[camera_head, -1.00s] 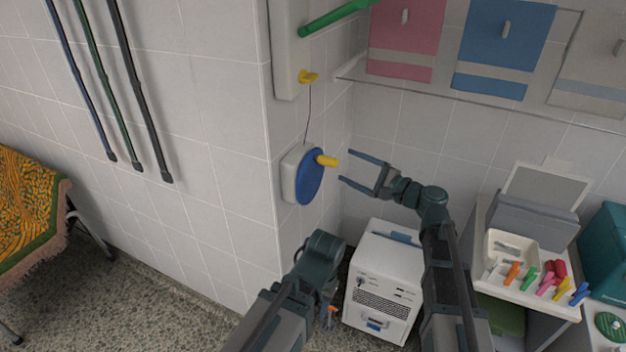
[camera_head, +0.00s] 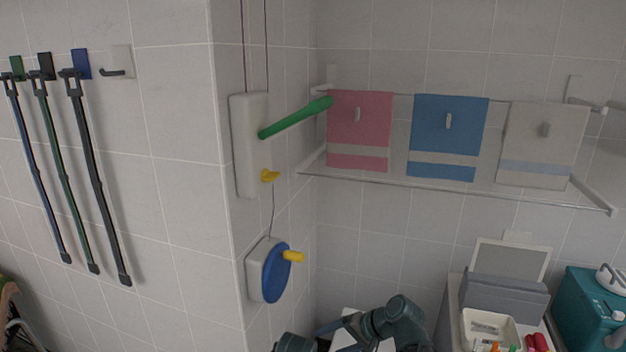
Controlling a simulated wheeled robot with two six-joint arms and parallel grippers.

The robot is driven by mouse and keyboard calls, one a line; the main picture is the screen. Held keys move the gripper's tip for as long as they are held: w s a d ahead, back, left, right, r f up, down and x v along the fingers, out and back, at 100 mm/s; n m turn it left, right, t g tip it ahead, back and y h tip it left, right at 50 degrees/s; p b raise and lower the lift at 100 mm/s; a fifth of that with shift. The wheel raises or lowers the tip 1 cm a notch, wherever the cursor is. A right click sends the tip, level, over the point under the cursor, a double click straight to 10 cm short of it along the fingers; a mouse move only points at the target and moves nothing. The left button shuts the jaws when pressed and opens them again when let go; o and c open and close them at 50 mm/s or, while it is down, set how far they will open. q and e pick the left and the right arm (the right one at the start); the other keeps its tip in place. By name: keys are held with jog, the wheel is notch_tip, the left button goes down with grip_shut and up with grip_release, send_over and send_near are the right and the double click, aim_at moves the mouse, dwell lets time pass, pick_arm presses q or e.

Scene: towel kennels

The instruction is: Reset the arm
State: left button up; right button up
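My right arm shows at the bottom centre, with its dark gripper (camera_head: 332,327) reaching left at the lower edge. Its fingers are only partly visible, and I cannot tell how far apart they are. It is below and to the right of the blue wheel (camera_head: 272,273) with the yellow handle (camera_head: 293,256), and apart from them. Only a dark joint of my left arm (camera_head: 295,343) shows at the bottom edge. The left gripper is out of view.
A white wall unit (camera_head: 249,145) has a green lever (camera_head: 295,118) and a yellow hook. Pink (camera_head: 360,130), blue (camera_head: 447,137) and beige (camera_head: 543,145) towels hang on a rack. Leashes (camera_head: 90,180) hang left. A cart with a tray (camera_head: 490,331) and a teal box (camera_head: 590,308) stand right.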

jog(key=s+d+f+n+g+h, duration=0.1)
jog(key=s+d+f+n+h, duration=0.1)
jog(key=s+d+f+h, duration=0.25)
jog(key=s+d+f+n+g+h, duration=0.2)
jog(key=s+d+h, duration=0.2)
jog(key=s+d, duration=0.3)
jog(key=s+a+r+n+p, duration=0.3)
jog(key=s+a+n, duration=0.1)
jog(key=a, duration=0.6)
jog(key=shift+s+r+g+h, duration=0.2)
jog(key=shift+s+g+h, duration=0.15)
jog(key=shift+g+h, duration=0.1)
